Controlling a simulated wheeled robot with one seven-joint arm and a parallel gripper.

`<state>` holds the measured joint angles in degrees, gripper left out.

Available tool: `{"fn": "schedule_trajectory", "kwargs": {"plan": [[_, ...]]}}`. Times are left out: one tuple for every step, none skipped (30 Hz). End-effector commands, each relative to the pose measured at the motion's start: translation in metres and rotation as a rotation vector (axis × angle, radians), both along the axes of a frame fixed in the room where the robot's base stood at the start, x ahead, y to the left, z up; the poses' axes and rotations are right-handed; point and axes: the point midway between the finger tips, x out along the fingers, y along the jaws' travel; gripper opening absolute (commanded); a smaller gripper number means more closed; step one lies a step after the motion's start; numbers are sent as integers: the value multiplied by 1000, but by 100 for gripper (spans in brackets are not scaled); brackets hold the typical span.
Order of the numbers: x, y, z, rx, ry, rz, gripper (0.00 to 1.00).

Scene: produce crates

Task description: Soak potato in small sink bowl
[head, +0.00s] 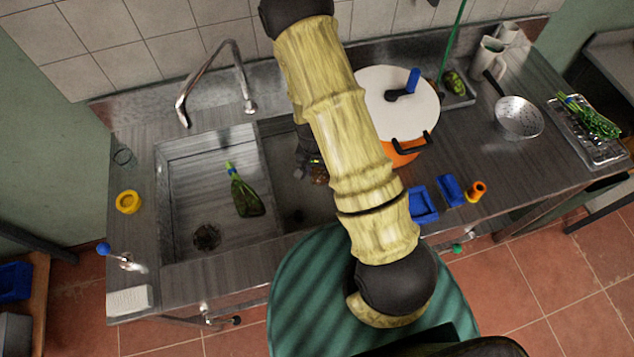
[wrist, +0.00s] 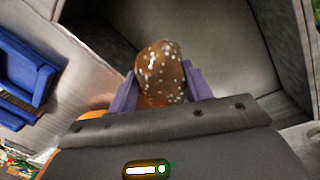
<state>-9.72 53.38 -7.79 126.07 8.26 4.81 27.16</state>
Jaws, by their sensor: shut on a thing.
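The potato (wrist: 160,72), brown with pale specks, is between the two purple fingers of my gripper (wrist: 160,84) in the wrist view. The gripper is shut on it. The small sink bowl (wrist: 225,48) opens beyond the potato, with grey metal walls. In the head view the small bowl (head: 281,168) is right of the larger bowl, partly hidden by my arm. My gripper (head: 313,170) shows there only in part, over the small bowl, with a brown bit of the potato below it. I cannot tell its exact height above the bowl's floor.
The larger bowl (head: 190,180) holds a dark green bottle-like thing (head: 245,194). The faucet (head: 215,75) arches behind it. Right of my arm are a white-lidded orange pot (head: 400,105), blue trays (head: 423,205), a strainer (head: 519,118) and a tray of greens (head: 600,140).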

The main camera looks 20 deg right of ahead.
Motion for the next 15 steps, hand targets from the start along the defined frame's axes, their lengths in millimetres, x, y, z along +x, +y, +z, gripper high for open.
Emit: {"fn": "schedule_trajectory", "kwargs": {"plan": [[0, 0, 8, -1, -1, 0, 23], [0, 0, 10, -1, -1, 0, 23], [0, 0, 13, -1, -1, 0, 23], [0, 0, 16, -1, -1, 0, 23], [0, 0, 18, -1, -1, 0, 23], [0, 0, 21, -1, -1, 0, 23], [0, 0, 24, 0, 0, 0, 23], [0, 0, 26, 0, 0, 0, 23], [0, 0, 29, 0, 0, 0, 23], [0, 0, 31, -1, 1, 0, 23], [0, 0, 32, 0, 1, 0, 23], [0, 0, 33, 0, 1, 0, 23], [0, 0, 33, 0, 1, 0, 23], [0, 0, 33, 0, 1, 0, 23], [0, 0, 32, 0, 1, 0, 23]]}}
